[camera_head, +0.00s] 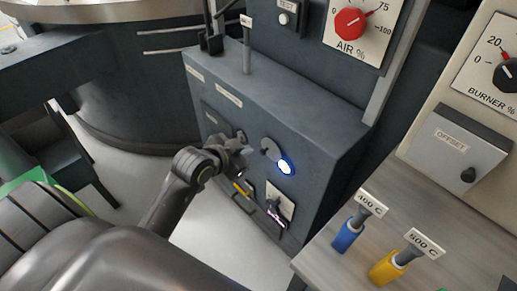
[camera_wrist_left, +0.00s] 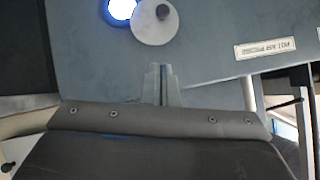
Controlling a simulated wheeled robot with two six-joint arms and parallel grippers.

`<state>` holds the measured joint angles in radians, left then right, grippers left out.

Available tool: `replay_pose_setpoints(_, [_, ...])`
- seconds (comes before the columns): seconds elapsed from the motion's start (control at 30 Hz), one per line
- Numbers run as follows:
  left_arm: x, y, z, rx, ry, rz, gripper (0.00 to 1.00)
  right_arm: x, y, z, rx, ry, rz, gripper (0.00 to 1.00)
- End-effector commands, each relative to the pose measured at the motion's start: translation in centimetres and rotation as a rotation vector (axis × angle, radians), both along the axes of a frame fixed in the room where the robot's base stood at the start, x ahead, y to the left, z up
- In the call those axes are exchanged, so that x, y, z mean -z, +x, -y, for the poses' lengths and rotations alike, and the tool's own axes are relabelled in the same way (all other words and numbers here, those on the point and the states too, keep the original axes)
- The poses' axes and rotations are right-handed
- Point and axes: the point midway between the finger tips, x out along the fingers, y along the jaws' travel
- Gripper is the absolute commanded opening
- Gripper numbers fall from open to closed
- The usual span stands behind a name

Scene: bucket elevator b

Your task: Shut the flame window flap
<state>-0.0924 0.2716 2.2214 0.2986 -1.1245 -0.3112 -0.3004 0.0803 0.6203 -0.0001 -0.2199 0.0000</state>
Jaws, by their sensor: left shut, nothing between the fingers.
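The flame window (camera_head: 285,167) glows blue-white on the front of the dark grey cabinet. Its flap (camera_head: 269,147), a round grey disc, sits beside the glowing window at its upper left and leaves it mostly uncovered. In the left wrist view the flap (camera_wrist_left: 154,24) has a small dark knob and slightly overlaps the edge of the bright window (camera_wrist_left: 122,8). My left gripper (camera_head: 243,150) is at the cabinet front, left of the flap. In the wrist view its fingers (camera_wrist_left: 162,68) are shut and empty, a little below the disc. I cannot tell whether they touch the cabinet.
A yellow handle (camera_head: 242,188) and a switch plate (camera_head: 279,203) are low on the cabinet. A table at right holds a blue block (camera_head: 346,236) and a yellow block (camera_head: 386,268) with temperature tags. Rods rise from the cabinet top.

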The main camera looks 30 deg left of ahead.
Motion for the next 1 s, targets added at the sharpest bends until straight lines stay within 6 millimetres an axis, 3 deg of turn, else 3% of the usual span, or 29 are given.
replay_pose_setpoints(0.5, [4.9,7.2,1.1,0.000,-0.001,-0.001,0.00,0.2,-0.2,0.2,0.000,-0.003,-0.003,0.36])
replay_pose_setpoints(0.7, [7.5,7.6,0.4,-0.001,0.001,-0.001,0.00,0.4,-0.1,0.2,-0.001,-0.002,-0.002,0.36])
replay_pose_setpoints(1.0, [8.5,7.9,0.2,-0.001,0.000,0.000,0.00,0.4,-0.1,-0.3,0.001,0.003,-0.001,0.36])
